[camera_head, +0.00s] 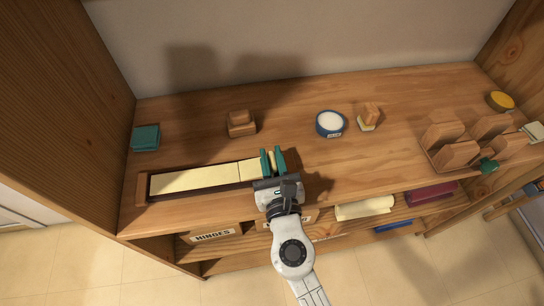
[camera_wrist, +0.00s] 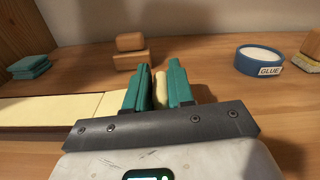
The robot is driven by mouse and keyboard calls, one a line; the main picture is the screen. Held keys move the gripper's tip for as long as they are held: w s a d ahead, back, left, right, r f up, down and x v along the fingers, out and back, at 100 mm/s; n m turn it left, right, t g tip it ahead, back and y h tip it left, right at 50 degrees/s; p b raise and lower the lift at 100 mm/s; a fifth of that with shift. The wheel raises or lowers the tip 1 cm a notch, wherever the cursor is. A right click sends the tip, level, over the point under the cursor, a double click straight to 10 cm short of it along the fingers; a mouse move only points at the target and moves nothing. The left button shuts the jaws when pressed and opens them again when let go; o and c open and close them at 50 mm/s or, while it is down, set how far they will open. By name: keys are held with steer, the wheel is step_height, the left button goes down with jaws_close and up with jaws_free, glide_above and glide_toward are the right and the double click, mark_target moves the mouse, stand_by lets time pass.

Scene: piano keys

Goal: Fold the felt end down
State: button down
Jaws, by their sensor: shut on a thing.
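A long pale-yellow felt strip (camera_head: 200,178) lies along a dark tray with a wooden end block at the left, on the bench. It also shows in the wrist view (camera_wrist: 50,110). My gripper (camera_head: 272,162), with green fingers, is at the right end of the strip. In the wrist view my gripper (camera_wrist: 159,90) is shut on the upright felt end (camera_wrist: 160,88), a pale piece standing between the two fingers. The tray's right end is hidden behind my gripper.
Behind stand green folded cloths (camera_head: 146,138), a wooden block (camera_head: 241,123), a blue glue tub (camera_head: 330,123) and a wooden-handled brush (camera_head: 368,116). A wooden rack (camera_head: 465,145) is at the right. A lower shelf holds rolls.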

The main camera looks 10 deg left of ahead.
stand_by(0.4)
steer(key=shift+s+a+r+n+p, duration=0.1)
steer(key=shift+a+r+n+p, duration=0.15)
steer(key=shift+r+n+p, duration=0.7)
steer(key=shift+s+a+r+n+p, duration=0.15)
steer(key=shift+a+n+p, duration=0.1)
steer(key=shift+n+p, duration=0.3)
steer(key=shift+w+a+r+n+p, duration=0.1)
steer(key=shift+a+n+p, duration=0.1)
steer(key=shift+n+p, duration=0.35)
steer(key=c, duration=1.1)
jaws_free()
steer(key=shift+o, duration=0.2)
steer(key=shift+s, duration=0.1)
steer(key=b+v, duration=0.1)
steer(key=v, duration=0.8)
steer(key=shift+s+d+f, duration=0.1)
steer(key=shift+s, duration=0.25)
steer(key=shift+s+d+b, duration=0.15)
steer(key=shift+s+b, duration=0.15)
steer(key=shift+s, duration=0.2)
